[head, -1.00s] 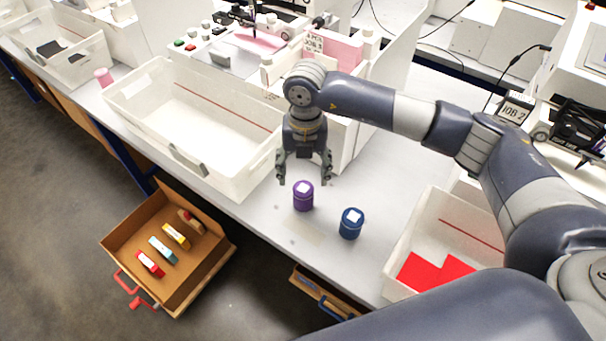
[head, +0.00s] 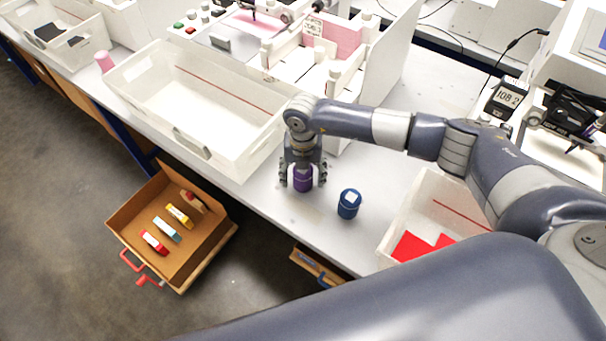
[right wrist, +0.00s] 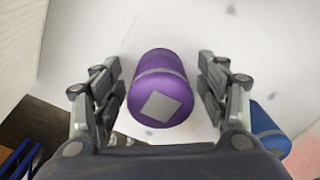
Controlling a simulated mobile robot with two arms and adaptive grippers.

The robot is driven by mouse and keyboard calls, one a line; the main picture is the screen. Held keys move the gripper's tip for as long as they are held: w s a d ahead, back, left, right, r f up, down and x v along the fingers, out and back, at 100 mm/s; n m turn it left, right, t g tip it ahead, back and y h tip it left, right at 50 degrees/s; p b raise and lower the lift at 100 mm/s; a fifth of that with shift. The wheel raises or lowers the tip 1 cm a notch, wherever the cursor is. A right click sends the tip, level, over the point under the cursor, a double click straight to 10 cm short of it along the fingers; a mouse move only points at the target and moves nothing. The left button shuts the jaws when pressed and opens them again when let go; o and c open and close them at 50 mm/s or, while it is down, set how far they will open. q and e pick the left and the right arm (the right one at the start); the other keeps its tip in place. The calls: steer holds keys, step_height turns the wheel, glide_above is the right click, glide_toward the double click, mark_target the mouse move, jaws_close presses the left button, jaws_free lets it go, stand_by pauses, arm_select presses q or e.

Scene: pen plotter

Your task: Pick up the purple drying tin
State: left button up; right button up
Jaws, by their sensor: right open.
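The purple drying tin (head: 303,181) stands upright on the white bench, its top hidden by my gripper in the head view. In the right wrist view the purple tin (right wrist: 160,84) shows a pale square label on its lid and a lighter band around it. My right gripper (head: 303,185) is open and comes down over the tin, with one finger on each side. In the right wrist view there are gaps between the tin and both fingers. My left gripper is not in view.
A blue tin (head: 349,204) stands close by on the right. A large white bin (head: 236,160) is to the left, and a white bin (head: 387,246) with red sheets is to the right. An open drawer (head: 205,262) with small coloured boxes sits below the bench edge.

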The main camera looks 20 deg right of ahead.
steer(key=shift+c, duration=0.7)
steer(key=c, duration=0.5)
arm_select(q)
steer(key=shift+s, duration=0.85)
arm_select(e)
steer(key=c, duration=0.5)
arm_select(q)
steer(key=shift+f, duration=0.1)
